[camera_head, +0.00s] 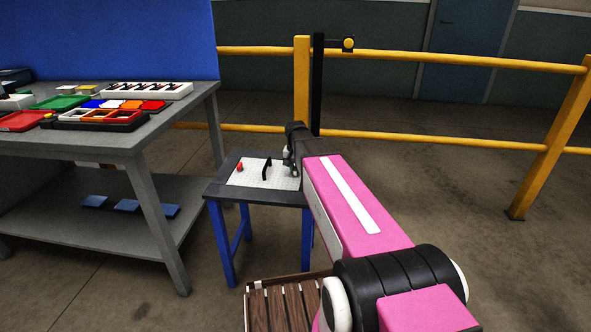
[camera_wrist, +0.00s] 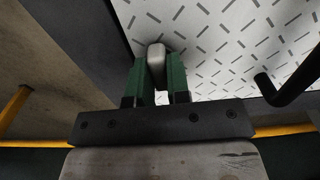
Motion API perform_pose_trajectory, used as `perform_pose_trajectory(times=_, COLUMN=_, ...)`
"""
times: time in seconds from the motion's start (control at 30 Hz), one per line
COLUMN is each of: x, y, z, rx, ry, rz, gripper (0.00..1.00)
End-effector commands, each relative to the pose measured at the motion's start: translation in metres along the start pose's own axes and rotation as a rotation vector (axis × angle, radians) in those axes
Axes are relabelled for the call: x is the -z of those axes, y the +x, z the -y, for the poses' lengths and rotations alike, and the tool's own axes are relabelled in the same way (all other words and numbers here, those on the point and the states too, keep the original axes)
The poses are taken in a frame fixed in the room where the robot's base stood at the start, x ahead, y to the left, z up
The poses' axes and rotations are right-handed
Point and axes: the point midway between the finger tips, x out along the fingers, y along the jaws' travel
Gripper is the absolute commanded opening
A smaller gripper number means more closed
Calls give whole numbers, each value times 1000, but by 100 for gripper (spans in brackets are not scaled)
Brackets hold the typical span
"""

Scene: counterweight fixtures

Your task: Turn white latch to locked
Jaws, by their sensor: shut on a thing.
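The white latch (camera_wrist: 156,50) shows in the wrist view as a pale, rounded lever at the edge of a white plate with grey dashes. My gripper (camera_wrist: 157,72) has its two green fingers on either side of the latch, shut on it. In the head view my gripper (camera_head: 288,163) is at the right side of the plate (camera_head: 254,179) on a small table. The latch is hidden there behind the gripper and my arm. The latch's base and any lock marking cannot be made out.
A black handle (camera_wrist: 288,88) stands on the plate beside the gripper, and a red knob (camera_head: 239,167) sits farther left. A grey workbench (camera_head: 75,143) with trays stands left. A yellow railing (camera_head: 440,58) runs behind. A slatted wooden crate (camera_head: 286,304) is in front.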

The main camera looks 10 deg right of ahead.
Motion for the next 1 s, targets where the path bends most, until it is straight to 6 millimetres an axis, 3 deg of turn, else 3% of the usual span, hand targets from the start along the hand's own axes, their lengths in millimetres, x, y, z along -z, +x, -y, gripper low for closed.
perform_pose_trajectory(times=0.1, x=0, y=0, z=0, rx=0, ry=1, rz=-1, gripper=0)
perform_pose_trajectory(times=0.13, x=0, y=0, z=0, rx=0, ry=1, rz=-1, gripper=27)
perform_pose_trajectory(times=0.2, x=0, y=0, z=0, rx=0, ry=1, rz=-1, gripper=43)
perform_pose_trajectory(times=0.63, x=0, y=-9, z=0, rx=0, ry=0, rz=-1, gripper=43)
perform_pose_trajectory(times=1.0, x=1, y=-68, z=0, rx=1, ry=0, rz=-3, gripper=43)
